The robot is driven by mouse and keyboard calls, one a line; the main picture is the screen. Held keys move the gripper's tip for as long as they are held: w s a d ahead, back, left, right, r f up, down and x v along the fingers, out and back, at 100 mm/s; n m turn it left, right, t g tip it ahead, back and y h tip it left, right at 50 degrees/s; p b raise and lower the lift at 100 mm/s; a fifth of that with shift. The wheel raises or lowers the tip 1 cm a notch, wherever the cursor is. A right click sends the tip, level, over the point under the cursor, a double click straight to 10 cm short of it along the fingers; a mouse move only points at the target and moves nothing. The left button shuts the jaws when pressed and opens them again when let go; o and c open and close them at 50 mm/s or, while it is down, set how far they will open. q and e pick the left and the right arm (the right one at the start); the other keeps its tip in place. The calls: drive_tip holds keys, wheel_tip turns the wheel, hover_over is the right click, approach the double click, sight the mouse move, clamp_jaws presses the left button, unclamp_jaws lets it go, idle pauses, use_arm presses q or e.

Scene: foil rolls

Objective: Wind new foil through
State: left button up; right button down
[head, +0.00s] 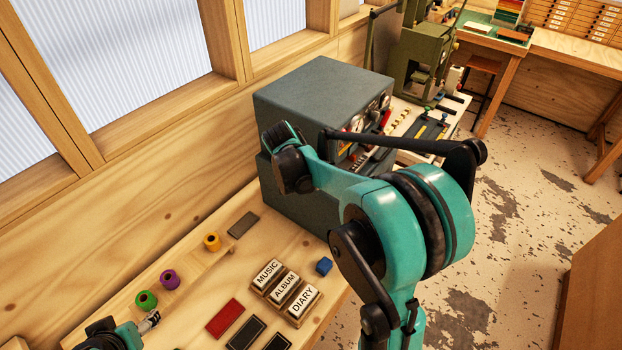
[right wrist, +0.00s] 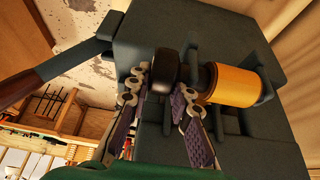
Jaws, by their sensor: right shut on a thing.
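The grey machine (head: 318,105) stands on the bench against the wall, and its grey body fills much of the right wrist view (right wrist: 245,35). A gold foil roll (right wrist: 232,84) sits on it there, beside a dark rounded knob (right wrist: 163,68). My right gripper (right wrist: 167,98) is shut on this knob, one finger on each side. In the head view my right arm covers part of the machine, and its fingers cannot be made out. My left gripper (head: 150,321) is at the lower left edge, near a green roll (head: 146,299); its jaw state is unclear.
Purple (head: 169,279) and yellow (head: 212,241) rolls lie on the bench. Lettered blocks (head: 284,291), a blue block (head: 324,265) and a red slab (head: 224,319) lie nearer the front edge. A green press (head: 415,60) stands behind the machine. A dark lever (right wrist: 60,68) projects left in the wrist view.

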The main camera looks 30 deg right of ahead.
idle(0.4)
drive_tip(key=c, duration=1.4)
unclamp_jaws()
drive_tip(key=shift+f, duration=0.1)
drive_tip(key=shift+o, duration=0.2)
drive_tip(key=v, duration=1.2)
